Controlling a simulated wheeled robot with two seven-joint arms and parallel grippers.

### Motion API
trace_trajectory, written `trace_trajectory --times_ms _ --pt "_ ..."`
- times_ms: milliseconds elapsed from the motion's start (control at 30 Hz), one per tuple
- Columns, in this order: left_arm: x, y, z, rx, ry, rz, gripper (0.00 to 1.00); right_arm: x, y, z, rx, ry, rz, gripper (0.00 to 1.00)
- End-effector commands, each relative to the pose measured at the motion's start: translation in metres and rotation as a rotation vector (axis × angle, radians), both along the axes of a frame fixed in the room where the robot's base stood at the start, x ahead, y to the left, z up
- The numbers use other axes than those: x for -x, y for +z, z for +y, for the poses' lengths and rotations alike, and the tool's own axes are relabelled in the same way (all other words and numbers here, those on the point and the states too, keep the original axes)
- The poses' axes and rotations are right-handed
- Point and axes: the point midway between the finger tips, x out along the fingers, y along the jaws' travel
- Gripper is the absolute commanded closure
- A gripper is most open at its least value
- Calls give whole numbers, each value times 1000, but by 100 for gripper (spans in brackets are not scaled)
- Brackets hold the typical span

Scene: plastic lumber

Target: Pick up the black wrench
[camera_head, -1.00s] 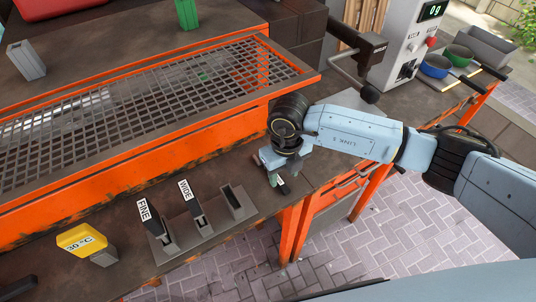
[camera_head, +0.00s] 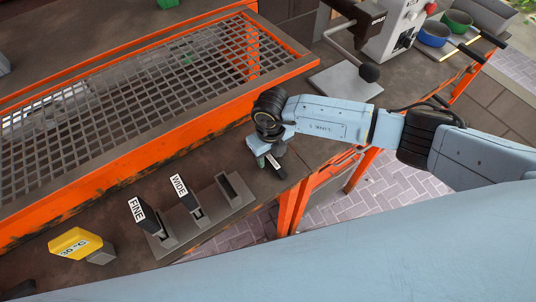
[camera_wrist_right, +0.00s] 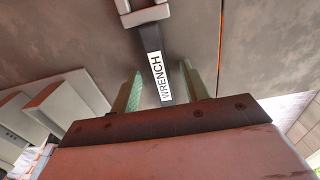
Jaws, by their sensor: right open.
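The black wrench lies on the dark workbench, its handle (camera_wrist_right: 150,40) carrying a white WRENCH label in the right wrist view. A grey jaw-like head shows at the top edge of that view. In the head view the wrench (camera_head: 279,172) is small and partly hidden by my right gripper (camera_head: 266,158). My right gripper is open and empty, pointing down at the wrench. In the wrist view its two green finger pads (camera_wrist_right: 162,86) stand on either side of the labelled handle, with gaps showing. My left gripper is not in view.
A grey rack (camera_head: 208,212) with FINE and WIDE handles and one empty slot stands left of the gripper. A yellow-handled tool (camera_head: 76,243) lies farther left. An orange-framed mesh tray (camera_head: 150,75) rises behind. The bench's front edge is close to the wrench.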

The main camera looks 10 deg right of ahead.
Motion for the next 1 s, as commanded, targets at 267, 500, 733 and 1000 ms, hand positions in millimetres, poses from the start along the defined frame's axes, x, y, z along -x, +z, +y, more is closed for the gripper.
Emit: trace_trajectory --times_ms 267,500,733,1000 --pt "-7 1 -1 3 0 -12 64 0 0 0 0 0 1 72" --pt "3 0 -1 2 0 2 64 0 0 0 0 0 1 100" --pt "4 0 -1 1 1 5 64 0 1 0 0 0 0 100" --pt "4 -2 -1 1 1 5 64 1 4 -1 0 0 0 100"
